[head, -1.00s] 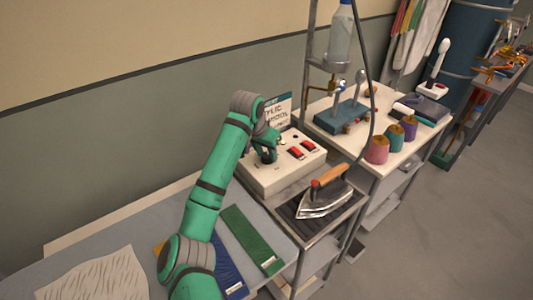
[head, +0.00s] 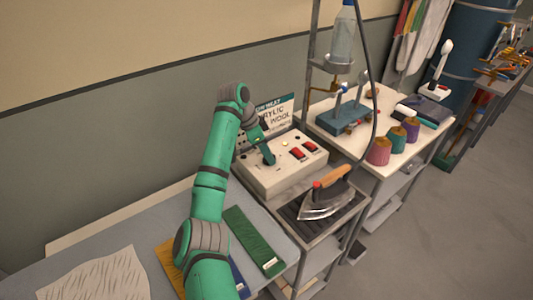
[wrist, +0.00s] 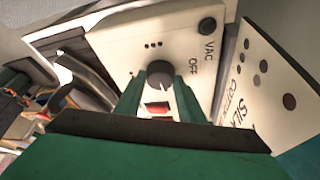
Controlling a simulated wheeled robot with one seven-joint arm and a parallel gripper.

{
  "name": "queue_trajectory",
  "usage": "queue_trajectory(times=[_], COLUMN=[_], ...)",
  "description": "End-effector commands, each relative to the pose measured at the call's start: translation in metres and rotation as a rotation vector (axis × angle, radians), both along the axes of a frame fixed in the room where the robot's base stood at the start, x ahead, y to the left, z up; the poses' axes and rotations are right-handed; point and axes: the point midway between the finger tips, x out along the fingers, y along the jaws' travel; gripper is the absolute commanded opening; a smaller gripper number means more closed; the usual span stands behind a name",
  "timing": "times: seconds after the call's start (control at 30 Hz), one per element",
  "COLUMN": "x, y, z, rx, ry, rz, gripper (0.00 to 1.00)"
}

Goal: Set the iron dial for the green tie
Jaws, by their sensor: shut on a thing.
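The iron dial, a round dark knob (wrist: 160,73), is on the face of a white control box (head: 285,178). In the wrist view it sits between the green fingertips of my gripper (wrist: 158,82), which is shut on it. "OFF" is printed beside the dial, with several dark dots on its other side. I cannot read the dial's setting. In the head view my gripper (head: 268,154) hides the dial. The green tie (head: 254,240) lies flat on the grey board, with a pale label at its near end.
An iron (head: 326,198) rests on a dark stand right of the box. Yarn cones (head: 379,151) stand farther right.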

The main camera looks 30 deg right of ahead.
Motion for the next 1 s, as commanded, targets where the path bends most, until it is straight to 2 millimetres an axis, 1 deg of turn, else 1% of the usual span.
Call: queue_trajectory(times=[0.2, 0.6, 0.63, 0.7, 1.0], x=[-0.0007, -0.0007, -0.0007, -0.0003, 0.0018], y=[-0.0026, -0.0012, -0.0011, -0.0004, 0.0019], z=[-0.0023, -0.0025, -0.0024, -0.0022, 0.0002], rx=[0.001, 0.000, 0.000, 0.000, 0.000], ry=[0.001, 0.003, 0.003, 0.002, -0.001], rz=[-0.039, -0.043, -0.043, -0.042, -0.037], gripper=[0.13, 0.13, 0.40, 0.54, 0.54])
